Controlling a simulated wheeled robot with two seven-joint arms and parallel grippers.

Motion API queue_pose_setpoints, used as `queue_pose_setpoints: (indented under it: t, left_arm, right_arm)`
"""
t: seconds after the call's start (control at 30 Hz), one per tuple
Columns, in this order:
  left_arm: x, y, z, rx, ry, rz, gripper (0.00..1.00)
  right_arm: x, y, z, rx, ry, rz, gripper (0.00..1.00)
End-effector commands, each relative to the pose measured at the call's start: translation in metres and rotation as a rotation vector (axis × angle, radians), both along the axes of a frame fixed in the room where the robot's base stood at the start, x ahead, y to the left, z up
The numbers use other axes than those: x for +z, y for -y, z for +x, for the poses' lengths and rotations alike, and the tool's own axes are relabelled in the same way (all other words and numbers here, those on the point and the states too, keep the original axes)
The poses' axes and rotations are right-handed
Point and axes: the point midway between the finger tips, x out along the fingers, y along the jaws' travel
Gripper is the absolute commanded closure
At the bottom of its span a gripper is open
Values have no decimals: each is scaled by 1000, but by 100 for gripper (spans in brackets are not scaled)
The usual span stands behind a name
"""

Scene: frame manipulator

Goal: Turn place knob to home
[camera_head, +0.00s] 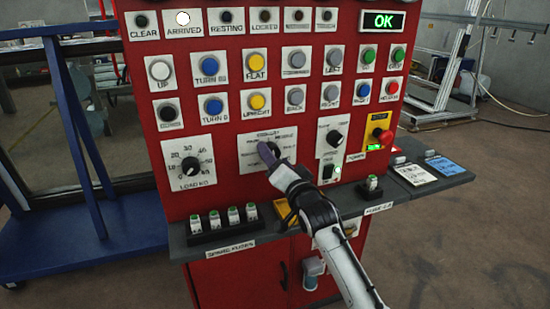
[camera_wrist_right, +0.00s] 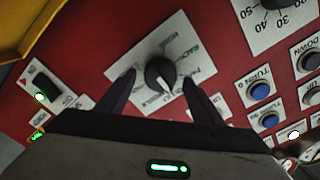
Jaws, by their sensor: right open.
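The place knob (camera_wrist_right: 158,70) is a round black dial with a white pointer line on a white labelled plate (camera_wrist_right: 190,50). In the right wrist view its pointer runs down toward my gripper and slightly right. The plate's printed words are upside down and mostly hard to read. My right gripper (camera_wrist_right: 160,78) is open, with one dark finger on each side of the knob and visible gaps between. In the head view the gripper (camera_head: 268,156) is in front of the plate (camera_head: 250,162) and largely hides the knob. My left gripper is not in view.
The red panel (camera_head: 225,135) also carries a load dial (camera_head: 191,167), another black knob (camera_head: 334,138), a red emergency button (camera_head: 383,135) and rows of coloured buttons. A ledge (camera_head: 255,230) below holds spare fuses (camera_head: 215,219). The display (camera_head: 383,22) reads OK.

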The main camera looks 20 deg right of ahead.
Motion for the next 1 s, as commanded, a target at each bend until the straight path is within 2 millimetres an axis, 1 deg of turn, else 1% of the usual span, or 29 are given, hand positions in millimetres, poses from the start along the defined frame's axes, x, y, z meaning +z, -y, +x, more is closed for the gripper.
queue_pose_setpoints:
  t: [0.13,0.4,0.47,0.6,0.63,0.67,0.87,1.0]
  left_arm:
    - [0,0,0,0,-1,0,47]
    - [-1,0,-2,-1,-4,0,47]
    - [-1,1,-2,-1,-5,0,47]
    - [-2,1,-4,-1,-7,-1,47]
    - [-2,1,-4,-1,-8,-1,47]
    - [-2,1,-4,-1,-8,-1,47]
    - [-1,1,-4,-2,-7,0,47]
    - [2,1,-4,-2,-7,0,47]
  right_arm:
    - [0,0,7,1,1,0,39]
    - [0,-1,8,1,1,0,39]
    - [0,-1,8,1,1,0,50]
    - [0,-1,7,1,1,0,73]
    - [0,-1,7,1,1,0,78]
    - [0,-1,7,1,1,0,81]
    - [0,-1,7,0,0,-13,81]
    - [1,-1,7,1,1,-55,81]
